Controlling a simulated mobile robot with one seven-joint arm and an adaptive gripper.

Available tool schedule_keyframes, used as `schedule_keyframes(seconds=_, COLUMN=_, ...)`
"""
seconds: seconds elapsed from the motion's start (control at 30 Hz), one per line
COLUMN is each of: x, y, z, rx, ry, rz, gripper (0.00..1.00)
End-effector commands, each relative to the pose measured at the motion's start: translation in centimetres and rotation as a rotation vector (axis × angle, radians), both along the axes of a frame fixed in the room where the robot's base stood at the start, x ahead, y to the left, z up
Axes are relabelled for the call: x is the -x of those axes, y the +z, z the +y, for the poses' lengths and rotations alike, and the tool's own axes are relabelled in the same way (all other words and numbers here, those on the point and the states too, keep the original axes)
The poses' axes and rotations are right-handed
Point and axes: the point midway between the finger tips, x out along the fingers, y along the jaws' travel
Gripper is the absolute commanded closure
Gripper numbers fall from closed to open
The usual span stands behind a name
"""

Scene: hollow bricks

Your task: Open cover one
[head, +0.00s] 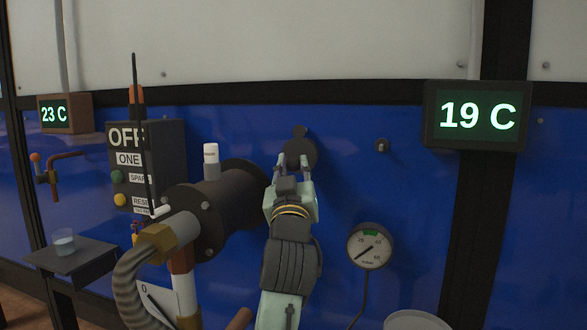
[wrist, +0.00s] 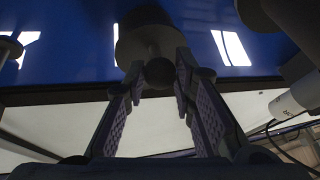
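A dark round cover (head: 300,148) with a small tab at its top sits on the blue wall panel, in the middle of the head view. I see no number on it. In the wrist view the same cover (wrist: 138,40) is at the top, with a dark ball knob (wrist: 160,72) standing out from it. My gripper (head: 293,164) reaches up to the cover from below. In the wrist view my gripper's fingers (wrist: 160,82) are apart, one on each side of the knob, with narrow gaps showing. What lies behind the cover is hidden.
A thick dark flanged pipe (head: 228,205) with a white-capped bottle stands close left of my arm. A control box (head: 146,165) reads OFF and ONE. A pressure gauge (head: 369,246) is at lower right, below a 19 C display (head: 477,116). A small knob (head: 381,145) sits right of the cover.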

Motion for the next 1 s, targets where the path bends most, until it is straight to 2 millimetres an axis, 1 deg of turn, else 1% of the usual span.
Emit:
schedule_keyframes(seconds=0.03, x=0.0, y=0.0, z=0.0, rx=0.0, ry=0.0, rz=0.0, gripper=0.83)
schedule_keyframes(seconds=0.3, x=0.0, y=0.0, z=0.0, rx=0.0, ry=0.0, rz=0.0, gripper=1.0)
schedule_keyframes(seconds=0.83, x=0.0, y=0.0, z=-0.1, rx=0.002, ry=0.0, rz=0.001, gripper=1.0)
schedule_keyframes(seconds=1.0, x=0.0, y=0.1, z=-1.0, rx=0.021, ry=-0.003, rz=0.007, gripper=1.0)
